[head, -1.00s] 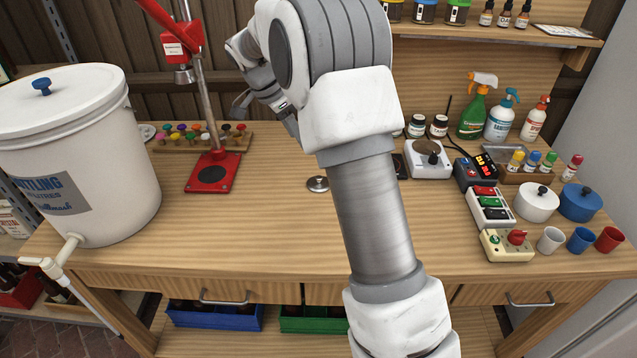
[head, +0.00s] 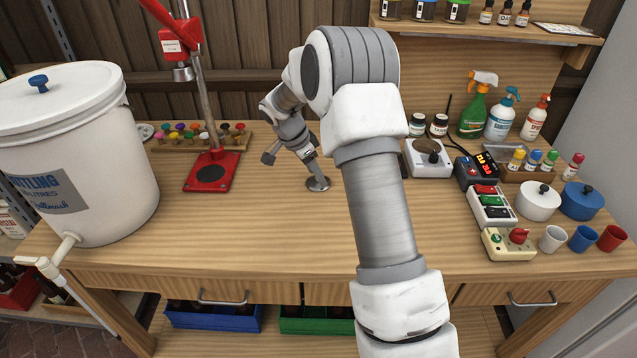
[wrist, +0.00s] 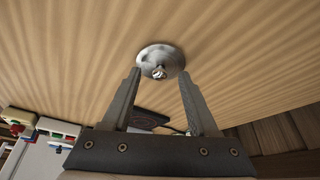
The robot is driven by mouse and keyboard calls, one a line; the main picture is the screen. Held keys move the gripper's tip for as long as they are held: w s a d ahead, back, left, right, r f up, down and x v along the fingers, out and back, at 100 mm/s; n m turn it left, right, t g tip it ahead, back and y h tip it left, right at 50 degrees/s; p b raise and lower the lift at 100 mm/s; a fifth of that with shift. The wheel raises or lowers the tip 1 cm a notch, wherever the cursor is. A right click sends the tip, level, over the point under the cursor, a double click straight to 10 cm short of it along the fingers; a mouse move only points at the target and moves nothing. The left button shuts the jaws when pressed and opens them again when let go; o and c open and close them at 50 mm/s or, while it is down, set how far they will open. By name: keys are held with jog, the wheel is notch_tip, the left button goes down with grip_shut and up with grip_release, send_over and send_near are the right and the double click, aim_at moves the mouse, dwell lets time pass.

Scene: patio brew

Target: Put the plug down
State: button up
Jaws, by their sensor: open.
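My gripper (head: 314,174) is open, with nothing held, its fingertips low over the bench at a round metal disc (head: 318,185). In the wrist view the disc (wrist: 160,54) lies flat on the wood. Its small central knob shows between the two fingertips (wrist: 159,75), with space on both sides; I cannot tell how high the tips are above it. A red plug-like piece (head: 518,235) sits on the cream socket box (head: 497,242) at the right front of the bench. I cannot tell for certain which thing is the plug.
The wooden bench (head: 265,235) is bare around the disc. A red press stand (head: 210,174) and a white bucket (head: 110,170) stand to the left. A white scale (head: 428,162), a switch strip (head: 490,206), pots, cups and spray bottles crowd the right.

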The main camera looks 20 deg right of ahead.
jog(key=shift+d+f, duration=0.15)
jog(key=shift+f, duration=0.15)
grip_shut()
jog(key=shift+r, duration=0.15)
